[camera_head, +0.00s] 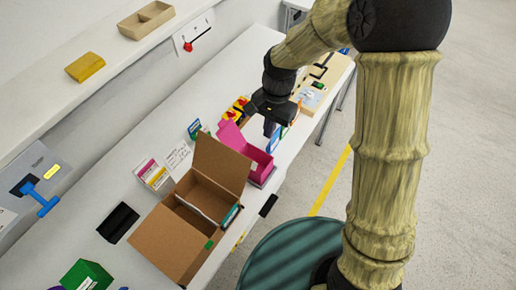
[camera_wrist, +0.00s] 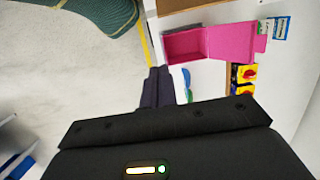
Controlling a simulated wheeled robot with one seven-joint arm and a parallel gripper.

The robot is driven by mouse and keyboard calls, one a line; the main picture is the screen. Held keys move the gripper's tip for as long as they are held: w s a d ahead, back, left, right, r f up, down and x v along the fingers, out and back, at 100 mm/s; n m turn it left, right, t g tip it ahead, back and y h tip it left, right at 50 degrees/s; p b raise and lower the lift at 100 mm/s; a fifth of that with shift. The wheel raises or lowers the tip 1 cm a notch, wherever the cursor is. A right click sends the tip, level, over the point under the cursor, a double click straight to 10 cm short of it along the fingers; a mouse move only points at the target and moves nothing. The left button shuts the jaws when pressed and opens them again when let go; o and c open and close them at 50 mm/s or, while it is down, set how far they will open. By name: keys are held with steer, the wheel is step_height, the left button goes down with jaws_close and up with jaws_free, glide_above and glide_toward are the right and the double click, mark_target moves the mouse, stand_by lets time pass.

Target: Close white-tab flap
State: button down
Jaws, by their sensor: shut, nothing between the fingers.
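A brown cardboard box (camera_head: 205,205) stands open on the table in the head view. One flap (camera_head: 221,163) stands up at its far side, and another flap (camera_head: 166,243) folds outward at the near left with a green tab (camera_head: 209,244). I cannot make out a white tab on either flap. A pale strip (camera_head: 195,211) shows inside the box. My gripper (camera_head: 269,129) is shut and empty, beyond the box and beside an open pink box (camera_head: 258,160). In the wrist view my gripper's fingers (camera_wrist: 157,88) are together, left of the pink box (camera_wrist: 228,41).
Red-and-yellow switches (camera_head: 237,109) stand beyond the pink box. Small cards (camera_head: 153,174) stand left of the cardboard box. A black block (camera_head: 118,222) and a green block (camera_head: 87,275) lie nearer.

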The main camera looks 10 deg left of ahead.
steer(key=shift+f, duration=0.15)
steer(key=s+a+f+p, duration=0.1)
steer(key=s+f+p, duration=0.4)
steer(key=f, duration=0.2)
steer(key=shift+a+f, duration=0.3)
steer(key=shift+a, duration=0.1)
stand_by(0.3)
stand_by(0.4)
